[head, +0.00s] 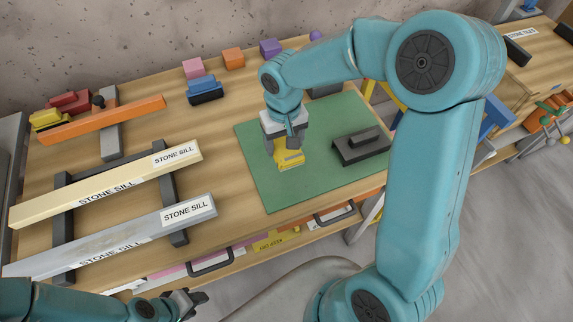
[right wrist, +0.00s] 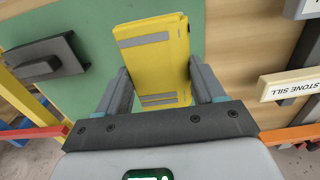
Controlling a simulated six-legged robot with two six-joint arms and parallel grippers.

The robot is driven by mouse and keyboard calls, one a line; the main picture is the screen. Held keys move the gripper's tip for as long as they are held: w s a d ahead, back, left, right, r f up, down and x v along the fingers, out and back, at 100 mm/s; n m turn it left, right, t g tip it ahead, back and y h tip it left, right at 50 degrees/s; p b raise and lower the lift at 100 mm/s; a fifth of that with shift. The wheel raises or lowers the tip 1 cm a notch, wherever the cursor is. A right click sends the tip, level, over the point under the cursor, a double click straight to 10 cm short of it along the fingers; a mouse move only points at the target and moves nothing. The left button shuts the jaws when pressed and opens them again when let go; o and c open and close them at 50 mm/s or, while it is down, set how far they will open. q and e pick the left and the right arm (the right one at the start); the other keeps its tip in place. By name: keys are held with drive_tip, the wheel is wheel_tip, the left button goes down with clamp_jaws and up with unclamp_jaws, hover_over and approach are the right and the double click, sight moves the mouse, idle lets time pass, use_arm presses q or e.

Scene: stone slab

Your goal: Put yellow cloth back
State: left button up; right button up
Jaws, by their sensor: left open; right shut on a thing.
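The yellow cloth (head: 291,159) is folded into a flat block with grey stripes. My right gripper (head: 287,147) points down over the green mat (head: 262,190) and is shut on it. In the right wrist view the cloth (right wrist: 155,45) sits between the two fingers of the right gripper (right wrist: 160,75) and sticks out beyond them. The cloth is over or on the mat; I cannot tell whether it touches. My left gripper (head: 187,303) is open and empty at the bottom left, in front of the bench.
A dark grey block tool (head: 362,149) lies on the mat's right side. Two stone sills, one cream (head: 100,187) and one grey (head: 110,240), rest on dark supports at left. Small coloured blocks, including an orange one (head: 233,58), line the back. The mat's front left is clear.

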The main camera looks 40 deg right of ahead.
sight(285, 173)
wheel_tip(285, 173, down, 12)
drive_tip(key=shift+w+r, duration=0.1)
drive_tip(key=shift+r, duration=0.2)
drive_tip(key=shift+f, duration=0.2)
drive_tip(key=o, duration=1)
drive_tip(key=shift+r, duration=0.2)
wheel_tip(285, 173, up, 11)
drive_tip(key=shift+r, duration=0.55)
drive_tip(key=shift+s, duration=0.2)
